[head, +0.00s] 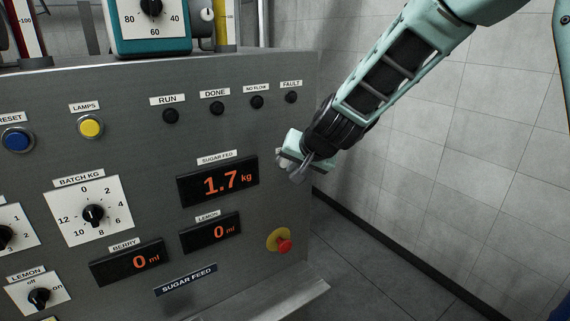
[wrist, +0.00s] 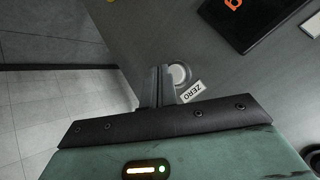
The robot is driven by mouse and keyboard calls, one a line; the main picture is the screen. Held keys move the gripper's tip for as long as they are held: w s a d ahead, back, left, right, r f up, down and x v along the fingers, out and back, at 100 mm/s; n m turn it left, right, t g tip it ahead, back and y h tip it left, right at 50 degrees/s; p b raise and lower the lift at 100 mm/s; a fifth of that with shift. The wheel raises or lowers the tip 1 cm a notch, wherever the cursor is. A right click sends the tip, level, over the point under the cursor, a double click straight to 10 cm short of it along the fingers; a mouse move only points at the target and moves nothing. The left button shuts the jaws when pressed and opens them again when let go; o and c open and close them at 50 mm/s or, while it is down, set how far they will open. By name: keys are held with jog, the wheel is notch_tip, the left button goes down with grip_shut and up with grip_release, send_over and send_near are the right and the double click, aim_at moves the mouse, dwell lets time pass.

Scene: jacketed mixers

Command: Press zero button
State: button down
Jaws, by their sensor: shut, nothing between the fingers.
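The zero button (wrist: 181,73) is a round pale button in a grey ring on the grey panel, with a white ZERO label (wrist: 191,92) beside it in the wrist view. My gripper (wrist: 160,69) is shut and empty. Its fingertips lie just left of the button in that view and overlap the edge of its ring. I cannot tell whether they touch the panel. In the head view my gripper (head: 297,174) is at the panel's right edge, right of the sugar display, and hides most of the button's area.
The sugar fed display (head: 218,182) reads 1.7 kg. The red emergency-style knob (head: 284,246) sits below my gripper. Indicator lamps (head: 257,102) line the panel above. Free floor and a tiled wall (head: 480,150) lie to the right.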

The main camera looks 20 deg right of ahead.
jog(key=shift+w, duration=0.2)
jog(key=shift+w+a, duration=0.15)
jog(key=shift+w, duration=0.05)
jog(key=shift+w+a+p, duration=0.1)
jog(key=shift+w+p, duration=0.3)
jog(key=shift+p, duration=0.1)
dwell(0.8)
jog(key=shift+s, duration=0.1)
jog(key=shift+s+d+b, duration=0.25)
jog(key=shift+s+b, duration=0.2)
jog(key=shift+s, duration=0.2)
jog(key=shift+s, duration=0.1)
jog(key=s, duration=0.1)
jog(key=s+d+b, duration=0.1)
jog(key=s, duration=0.1)
jog(key=s+b, duration=0.1)
jog(key=shift+s+d, duration=0.25)
jog(key=shift+s, duration=0.05)
